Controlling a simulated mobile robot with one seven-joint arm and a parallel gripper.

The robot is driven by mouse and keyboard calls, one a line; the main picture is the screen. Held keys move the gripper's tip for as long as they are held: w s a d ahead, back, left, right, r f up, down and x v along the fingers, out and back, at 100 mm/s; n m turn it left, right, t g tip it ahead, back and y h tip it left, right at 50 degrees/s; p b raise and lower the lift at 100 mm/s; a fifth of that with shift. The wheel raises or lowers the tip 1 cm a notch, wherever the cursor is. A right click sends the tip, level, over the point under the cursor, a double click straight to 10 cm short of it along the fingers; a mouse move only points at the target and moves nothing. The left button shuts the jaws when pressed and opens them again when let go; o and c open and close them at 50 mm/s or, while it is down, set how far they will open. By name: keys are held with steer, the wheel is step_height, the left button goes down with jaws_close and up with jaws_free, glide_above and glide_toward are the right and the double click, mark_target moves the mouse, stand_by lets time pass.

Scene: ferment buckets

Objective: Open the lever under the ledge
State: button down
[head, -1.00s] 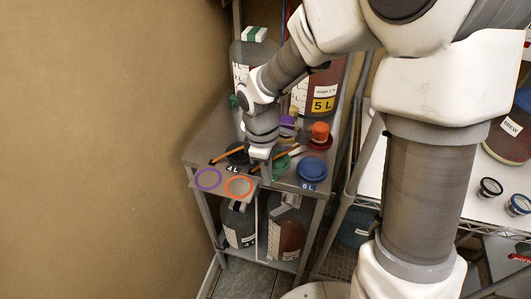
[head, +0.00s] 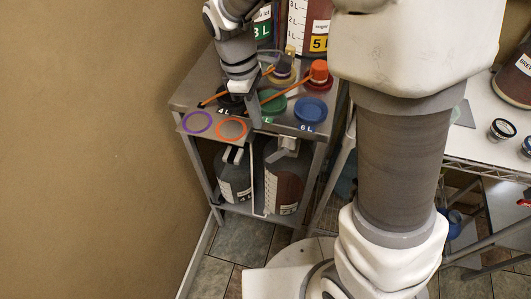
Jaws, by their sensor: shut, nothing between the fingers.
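The ledge is the grey metal table top (head: 183,99), with purple and orange rings at its front edge. Two buckets stand on the shelf below it: a dark-grey bucket (head: 236,186) at the left and a dark-red bucket (head: 284,190) at the right. A pale lever-like part (head: 234,155) shows at the top of the left bucket. A similar pale part (head: 288,144) tops the right one. Which is the task's lever I cannot tell. My gripper (head: 254,122) is shut and empty, pointing down at the table's front edge, above and between these parts. It hides some of the top.
A green lid (head: 272,101), a blue lid (head: 310,110) and an orange-capped item (head: 318,75) stand on the table top, with orange sticks. Large labelled containers stand at the back. A wall is at the left. A white table (head: 480,148) is at the right. Floor tiles show in front.

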mark_target(273, 154)
steer(key=f+b, duration=0.1)
steer(key=f, duration=0.2)
steer(key=d+f, duration=0.1)
steer(key=f, duration=0.3)
steer(key=d+f+b, duration=0.1)
steer(key=f, duration=0.2)
steer(key=shift+s+f+b, duration=0.3)
steer(key=shift+b, duration=0.05)
steer(key=shift+s+d+f, duration=0.25)
steer(key=shift+d+f, duration=0.05)
steer(key=shift+f, duration=0.15)
steer(key=shift+s+d+f, duration=0.2)
steer(key=shift+d+f, duration=0.05)
steer(key=shift+f, duration=0.2)
steer(key=shift+d+r, duration=0.1)
steer(key=shift+w+r+p, duration=0.15)
steer(key=shift+r+p, duration=0.5)
steer(key=shift+p, duration=0.1)
steer(key=w+a+r+p, duration=0.1)
steer(key=a+r+p, duration=0.3)
steer(key=r+p, duration=0.3)
steer(key=shift+w+a+r+p, duration=0.15)
steer(key=shift+w+r+p, duration=0.2)
steer(key=shift+r, duration=0.65)
